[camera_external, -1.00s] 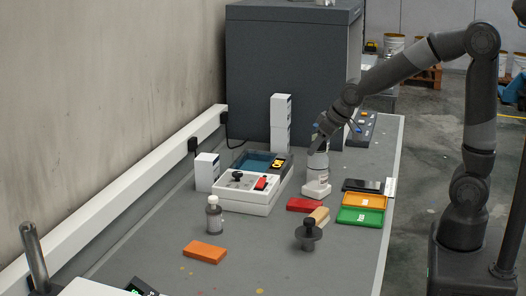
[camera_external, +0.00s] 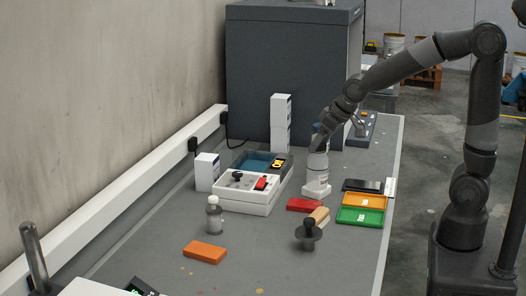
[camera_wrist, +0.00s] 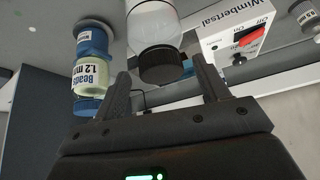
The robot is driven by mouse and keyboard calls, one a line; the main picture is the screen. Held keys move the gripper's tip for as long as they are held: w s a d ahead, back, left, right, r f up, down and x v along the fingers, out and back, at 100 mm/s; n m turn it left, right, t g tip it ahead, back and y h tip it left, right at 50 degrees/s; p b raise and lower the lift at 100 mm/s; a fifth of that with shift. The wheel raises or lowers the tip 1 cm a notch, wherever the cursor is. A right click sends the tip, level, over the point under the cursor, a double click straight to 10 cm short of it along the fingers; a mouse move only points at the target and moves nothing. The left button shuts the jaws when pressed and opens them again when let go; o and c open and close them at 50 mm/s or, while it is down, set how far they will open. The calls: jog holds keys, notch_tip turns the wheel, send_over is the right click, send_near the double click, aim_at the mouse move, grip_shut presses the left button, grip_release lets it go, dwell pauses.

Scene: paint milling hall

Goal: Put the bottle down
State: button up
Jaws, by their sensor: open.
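The bottle (camera_external: 317,166) is whitish with a label and looks upright, at a low white base (camera_external: 316,192) on the grey bench. In the wrist view the bottle (camera_wrist: 152,22) shows its clear-white body and black cap, the cap near and between my fingertips. My gripper (camera_external: 320,143) is above the bottle; its two fingers (camera_wrist: 163,82) are spread with a gap on each side of the cap. The bottle's foot is cut off in the wrist view.
A white switch box (camera_external: 247,195) stands left of the bottle; a blue bead container (camera_wrist: 90,60) is close beside my fingers. A red block (camera_external: 304,205), orange tray (camera_external: 362,199) and green tray (camera_external: 360,217) lie nearby. A second, white-capped bottle (camera_external: 214,216) stands left. Bench front is partly clear.

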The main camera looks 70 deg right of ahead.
jog(key=v, duration=1)
jog(key=s+a+f+n, duration=0.1)
jog(key=s+a, duration=0.2)
jog(key=s, duration=0.5)
jog(key=s+a+f+n+y, duration=0.1)
jog(key=s+a, duration=0.2)
jog(key=s, duration=0.6)
jog(key=shift+s+f+n, duration=0.25)
jog(key=shift+f+n, duration=0.15)
